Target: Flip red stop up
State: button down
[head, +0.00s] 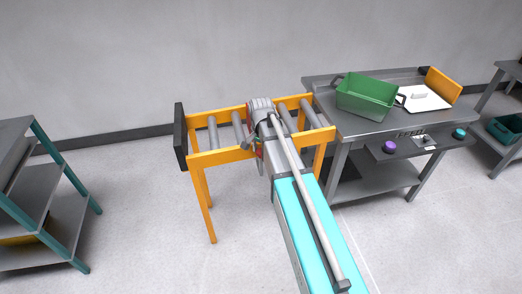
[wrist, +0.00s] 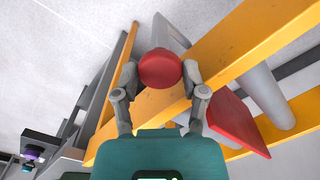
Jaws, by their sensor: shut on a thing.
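In the wrist view my gripper (wrist: 161,77) is closed around a round red knob (wrist: 160,66), with one finger on each side of it. The knob is in front of an orange rail. A flat red plate (wrist: 238,122) shows to the right, by the rail and a grey roller; I take it to be the red stop, but its link to the knob is hidden. In the head view my gripper is at the orange roller conveyor (head: 208,160), mostly hidden by my arm. Only slivers of red show there.
A grey workbench (head: 345,124) stands right of the conveyor. It holds a green bin (head: 366,98), a white plate (head: 424,97) and an orange block (head: 443,84). Purple (head: 389,147) and teal (head: 459,133) buttons are on its front panel. A teal-framed shelf (head: 60,185) stands left. Floor between is clear.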

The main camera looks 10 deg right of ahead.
jog(key=shift+r+p, duration=2.1)
jog(key=shift+r, duration=0.3)
jog(key=shift+w, duration=0.15)
jog(key=shift+c, duration=2.4)
grip_release()
jog(key=shift+w, duration=0.1)
jog(key=o, duration=0.4)
jog(key=shift+r, duration=0.1)
jog(key=shift+c, duration=0.2)
jog(key=shift+s+f, duration=0.2)
